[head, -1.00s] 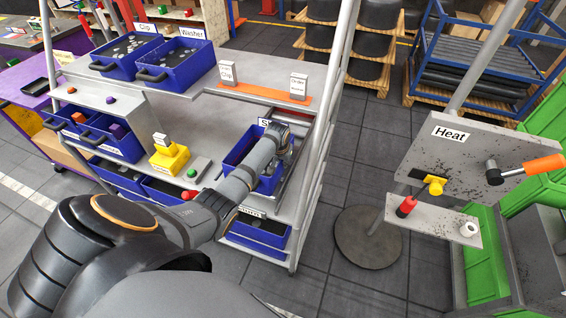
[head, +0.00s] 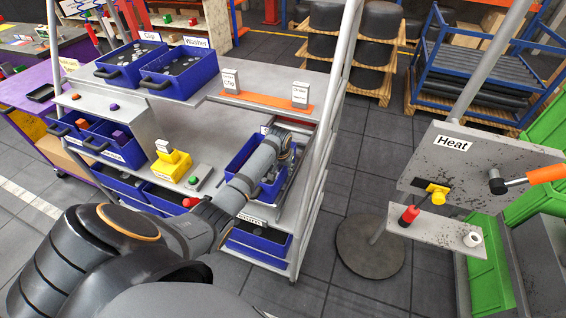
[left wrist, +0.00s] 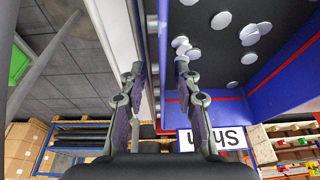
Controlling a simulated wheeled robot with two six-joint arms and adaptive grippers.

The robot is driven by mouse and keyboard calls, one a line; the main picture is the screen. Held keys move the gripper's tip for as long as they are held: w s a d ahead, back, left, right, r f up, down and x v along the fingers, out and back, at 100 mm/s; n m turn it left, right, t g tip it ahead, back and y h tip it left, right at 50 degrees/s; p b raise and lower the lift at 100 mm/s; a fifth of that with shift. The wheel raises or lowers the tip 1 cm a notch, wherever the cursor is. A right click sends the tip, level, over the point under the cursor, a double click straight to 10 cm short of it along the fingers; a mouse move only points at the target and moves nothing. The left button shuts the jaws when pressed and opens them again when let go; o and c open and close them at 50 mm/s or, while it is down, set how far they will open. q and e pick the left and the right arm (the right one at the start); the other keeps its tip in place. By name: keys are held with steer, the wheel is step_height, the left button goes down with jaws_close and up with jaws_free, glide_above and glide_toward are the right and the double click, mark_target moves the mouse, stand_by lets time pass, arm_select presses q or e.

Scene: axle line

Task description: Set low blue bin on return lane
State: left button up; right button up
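A blue bin (head: 240,157) sits on the middle shelf at the rack's right end. In the head view my wrist (head: 285,145) covers part of the bin. Another blue bin (head: 258,252) stands on the lowest shelf, under a small tag too small to read. My right gripper is not in view.
Clip bin (head: 125,65) and Washer bin (head: 180,72) stand on the top shelf. The Heat stand (head: 480,165) is at right. Rack posts (head: 322,130) stand close beside my gripper.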

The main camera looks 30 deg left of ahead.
arm_select(q)
steer(key=v, duration=0.9)
steer(key=shift+s, duration=0.1)
